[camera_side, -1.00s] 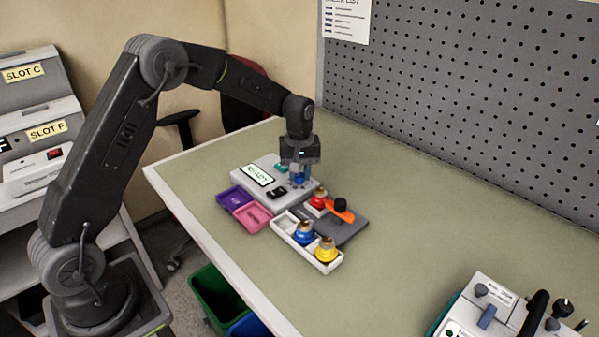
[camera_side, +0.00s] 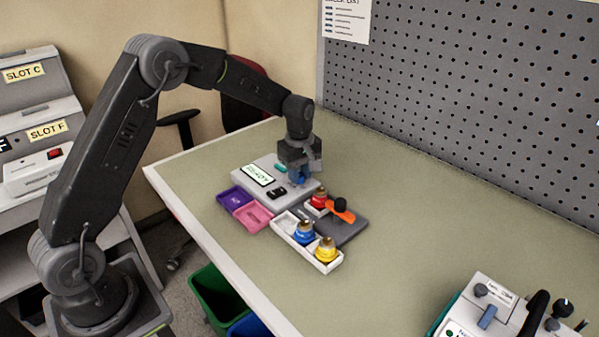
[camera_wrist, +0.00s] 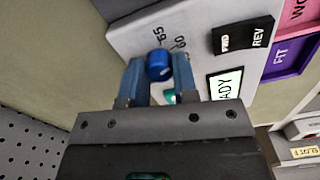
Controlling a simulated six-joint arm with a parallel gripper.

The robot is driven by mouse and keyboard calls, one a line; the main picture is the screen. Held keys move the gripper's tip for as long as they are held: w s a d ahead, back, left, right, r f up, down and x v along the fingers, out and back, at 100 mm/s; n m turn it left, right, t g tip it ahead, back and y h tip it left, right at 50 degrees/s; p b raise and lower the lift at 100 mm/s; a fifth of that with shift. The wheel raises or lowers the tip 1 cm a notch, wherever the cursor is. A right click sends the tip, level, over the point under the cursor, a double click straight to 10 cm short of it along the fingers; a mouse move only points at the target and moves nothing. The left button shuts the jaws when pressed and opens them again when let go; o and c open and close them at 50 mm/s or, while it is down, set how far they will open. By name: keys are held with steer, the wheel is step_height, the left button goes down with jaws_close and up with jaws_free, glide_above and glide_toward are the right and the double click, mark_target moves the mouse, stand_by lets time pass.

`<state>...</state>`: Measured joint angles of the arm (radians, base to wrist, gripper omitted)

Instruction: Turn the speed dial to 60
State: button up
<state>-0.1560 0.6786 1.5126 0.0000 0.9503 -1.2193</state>
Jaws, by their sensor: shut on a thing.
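The blue speed dial (camera_wrist: 159,66) sits on the pale pump panel (camera_wrist: 130,32), which also shows in the side view (camera_side: 262,203). My gripper (camera_wrist: 160,72) is shut on the dial, one blue finger on each side. In the side view my gripper (camera_side: 300,178) points down over the panel's right part, and its fingers mostly hide the dial. A "60" mark (camera_wrist: 180,43) and another mark (camera_wrist: 159,35), seemingly 55 or 65, are printed beside the dial. I cannot tell which mark the dial's pointer faces. The display (camera_side: 258,175) reads READY.
A black FWD/REV switch (camera_wrist: 242,36) and a green button (camera_wrist: 171,97) are near the dial. Purple (camera_side: 234,198) and pink (camera_side: 253,217) trays, a white tray with blue and yellow knobs (camera_side: 326,250), and an orange-handled piece (camera_side: 341,211) stand close by. The right tabletop is mostly clear.

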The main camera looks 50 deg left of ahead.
steer(key=o, duration=0.9)
steer(key=shift+o, duration=0.2)
step_height(320, 180, up, 14)
